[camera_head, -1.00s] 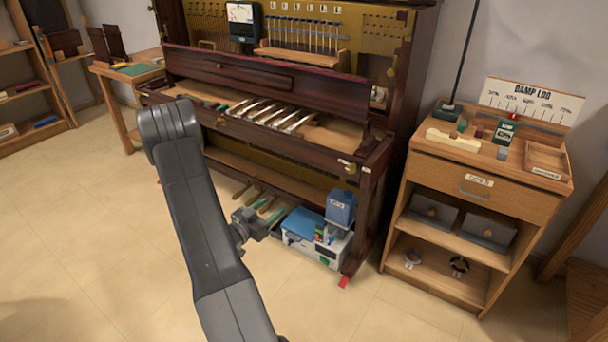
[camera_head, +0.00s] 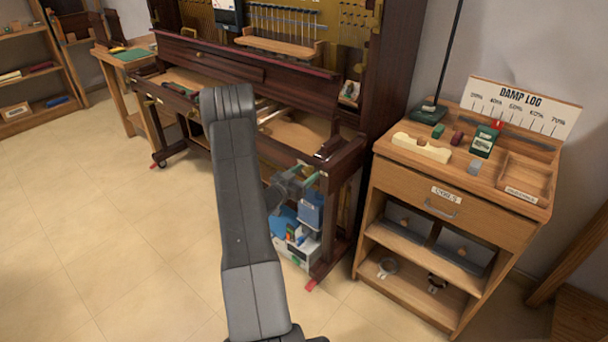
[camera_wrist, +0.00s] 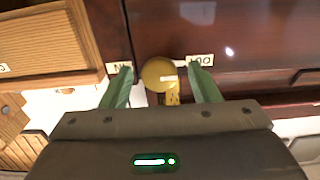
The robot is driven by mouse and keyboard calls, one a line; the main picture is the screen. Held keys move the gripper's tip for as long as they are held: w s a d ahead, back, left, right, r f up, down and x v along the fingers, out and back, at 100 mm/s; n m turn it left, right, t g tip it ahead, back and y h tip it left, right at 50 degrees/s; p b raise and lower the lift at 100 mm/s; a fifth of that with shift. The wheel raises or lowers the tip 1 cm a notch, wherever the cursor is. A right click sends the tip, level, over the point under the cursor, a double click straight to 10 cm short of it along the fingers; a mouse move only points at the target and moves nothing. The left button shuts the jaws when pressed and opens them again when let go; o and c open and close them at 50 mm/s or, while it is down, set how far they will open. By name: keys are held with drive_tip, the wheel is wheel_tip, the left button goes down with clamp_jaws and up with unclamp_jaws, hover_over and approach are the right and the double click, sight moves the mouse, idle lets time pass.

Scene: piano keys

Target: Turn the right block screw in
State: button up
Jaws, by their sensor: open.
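The right block screw is a round brass head (camera_wrist: 155,72) on the dark wood of the piano (camera_wrist: 235,50) in the wrist view. A pale mark shows on its face, and brass parts hang just below it. A white label stands on each side, and the right one appears to read OUT upside down. My gripper (camera_wrist: 160,82) is open, its two green fingers either side of the screw head, with a gap visible at each side. In the head view my gripper (camera_head: 316,178) is at the right end of the piano's key bed; the screw is not clear there.
A wooden cabinet (camera_head: 455,230) with a damp log board (camera_head: 520,108) stands right of the piano. Below my gripper are a blue container (camera_head: 310,210) and a white box (camera_head: 297,255) near the piano's leg. Open floor lies at left.

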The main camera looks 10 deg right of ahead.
drive_tip(key=c, duration=1)
drive_tip(key=shift+f+b, duration=0.1)
drive_tip(key=shift+b, duration=0.3)
